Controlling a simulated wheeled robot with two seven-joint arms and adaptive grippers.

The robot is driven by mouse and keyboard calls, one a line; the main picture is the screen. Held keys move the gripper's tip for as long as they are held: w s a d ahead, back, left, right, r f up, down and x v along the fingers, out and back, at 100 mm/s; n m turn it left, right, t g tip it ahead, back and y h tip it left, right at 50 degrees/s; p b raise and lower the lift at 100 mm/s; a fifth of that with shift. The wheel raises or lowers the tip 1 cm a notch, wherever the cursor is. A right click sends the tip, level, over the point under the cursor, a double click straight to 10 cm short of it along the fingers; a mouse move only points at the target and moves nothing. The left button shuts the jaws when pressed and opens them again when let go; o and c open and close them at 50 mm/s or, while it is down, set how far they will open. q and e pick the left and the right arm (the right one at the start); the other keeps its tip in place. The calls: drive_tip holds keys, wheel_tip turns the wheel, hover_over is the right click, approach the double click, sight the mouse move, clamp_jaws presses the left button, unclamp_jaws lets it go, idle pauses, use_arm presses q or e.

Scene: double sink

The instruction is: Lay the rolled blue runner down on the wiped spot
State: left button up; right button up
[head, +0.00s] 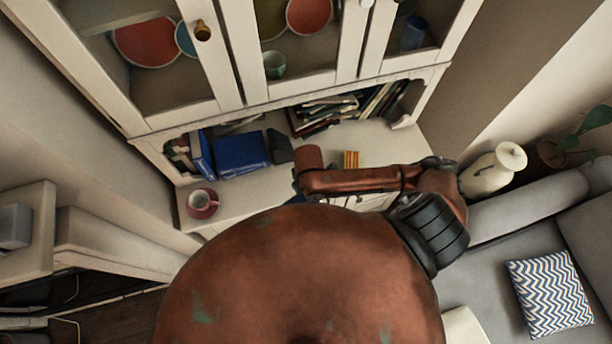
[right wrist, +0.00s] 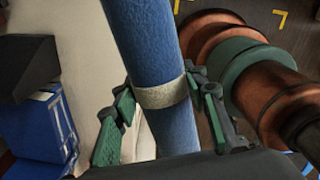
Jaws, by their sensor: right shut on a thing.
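The rolled blue runner (right wrist: 135,40) shows in the right wrist view as a thick blue roll with a cream band (right wrist: 163,94) around it. My right gripper (right wrist: 166,108) is shut on the roll near the band, with a green-padded finger on each side. The roll's ends are out of that view. In the head view my arm and body hide the right gripper and most of what it holds. A pale cabinet ledge (head: 240,194) lies beyond my body. I cannot make out a wiped spot on it. My left gripper is not in view.
On the ledge stand a pink mug (head: 202,203), a blue box (head: 240,155), a dark block (head: 279,147), books (head: 325,112) and a small striped item (head: 351,159). Glass-doored shelves rise above. A cream vase (head: 490,170) and grey sofa (head: 480,290) are at right.

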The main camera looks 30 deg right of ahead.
drive_tip(key=shift+f, duration=0.1)
drive_tip(key=w+d+f, duration=0.2)
drive_tip(key=w+f, duration=0.1)
drive_tip(key=w+d+f+p, duration=0.1)
drive_tip(key=w+d+f, duration=0.1)
drive_tip(key=w+f, duration=0.1)
drive_tip(key=w+d+f, duration=0.2)
drive_tip(key=w+f, duration=0.1)
drive_tip(key=w, duration=0.2)
drive_tip(key=shift+w, duration=0.25)
drive_tip(key=shift+w+f, duration=0.15)
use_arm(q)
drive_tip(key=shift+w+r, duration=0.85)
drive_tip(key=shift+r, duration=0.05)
use_arm(e)
drive_tip(key=shift+w+d+f, duration=0.1)
drive_tip(key=shift+f, duration=0.8)
drive_tip(key=shift+w+d+f, duration=0.1)
drive_tip(key=shift+f, duration=0.8)
drive_tip(key=shift+f, duration=0.1)
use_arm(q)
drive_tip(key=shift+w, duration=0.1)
use_arm(e)
drive_tip(key=o, duration=1.3)
